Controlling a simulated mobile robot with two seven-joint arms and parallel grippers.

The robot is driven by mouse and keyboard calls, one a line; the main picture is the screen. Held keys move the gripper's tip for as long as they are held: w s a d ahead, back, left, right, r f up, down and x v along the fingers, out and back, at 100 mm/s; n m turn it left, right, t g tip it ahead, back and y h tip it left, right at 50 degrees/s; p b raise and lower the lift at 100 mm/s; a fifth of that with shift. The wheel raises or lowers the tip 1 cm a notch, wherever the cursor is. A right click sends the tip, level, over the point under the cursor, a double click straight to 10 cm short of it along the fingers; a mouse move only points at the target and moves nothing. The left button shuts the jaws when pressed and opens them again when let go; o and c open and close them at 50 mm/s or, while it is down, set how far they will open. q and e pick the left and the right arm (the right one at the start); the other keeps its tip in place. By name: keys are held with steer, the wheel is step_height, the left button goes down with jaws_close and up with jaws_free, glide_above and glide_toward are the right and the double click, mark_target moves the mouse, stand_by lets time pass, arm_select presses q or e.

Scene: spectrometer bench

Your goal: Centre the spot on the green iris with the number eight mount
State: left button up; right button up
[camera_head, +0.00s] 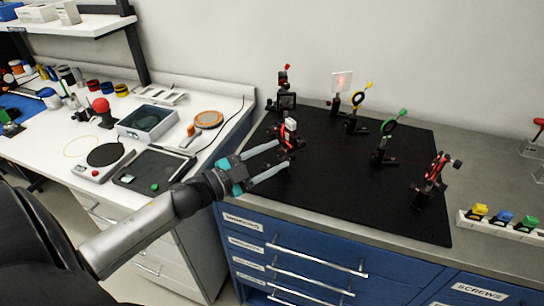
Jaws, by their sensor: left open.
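The green iris (388,126) is a green-topped ring on a black post, standing right of centre on the black breadboard (340,196). My left gripper (282,156) is open, its teal-based grey fingers reaching right over the breadboard's left part. A mount with red and white parts (289,129) stands by the fingertips; I cannot tell whether they touch it. Other mounts with red parts stand at the back left (286,98) and front right (431,180). No mount number is legible, so I cannot tell which is number eight. No spot shows on the green iris. My right gripper is out of view.
A yellow iris (360,97) stands behind the green one. A pale card (341,82) at the back carries a reddish glow. A white rack with coloured blocks (500,224) lies right. Trays and tools crowd the left bench. The breadboard's front middle is clear.

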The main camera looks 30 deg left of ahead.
arm_select(q)
steer(key=shift+c, duration=0.4)
jaws_close()
steer(key=shift+m, duration=0.4)
steer(key=shift+m+p, duration=0.5)
steer(key=shift+m, duration=2.3)
